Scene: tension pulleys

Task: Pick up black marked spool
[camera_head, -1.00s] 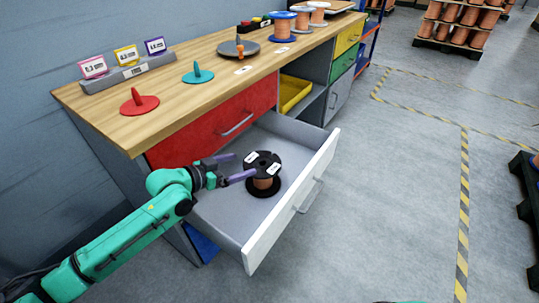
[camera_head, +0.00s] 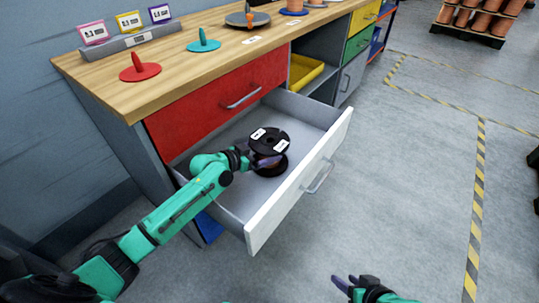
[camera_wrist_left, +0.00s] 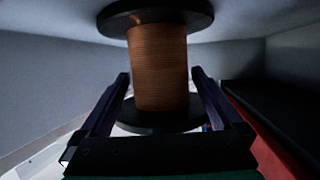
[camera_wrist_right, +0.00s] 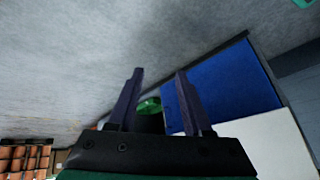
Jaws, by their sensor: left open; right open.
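The black marked spool (camera_head: 270,139), with black flanges, white labels and copper winding, stands upright in the open grey drawer (camera_head: 292,199). My left gripper (camera_head: 264,161) is inside the drawer at the spool's winding height. In the left wrist view the copper core of the spool (camera_wrist_left: 158,65) stands between the two open fingers (camera_wrist_left: 162,78), with gaps at both sides. The fingers lie between the upper and lower flanges. My right gripper (camera_head: 347,282) is open and empty, low over the floor in front of the drawer; its fingers also show in the right wrist view (camera_wrist_right: 158,74).
The wooden worktop (camera_head: 170,88) holds a red disc stand (camera_head: 140,71) and a teal one (camera_head: 203,43).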

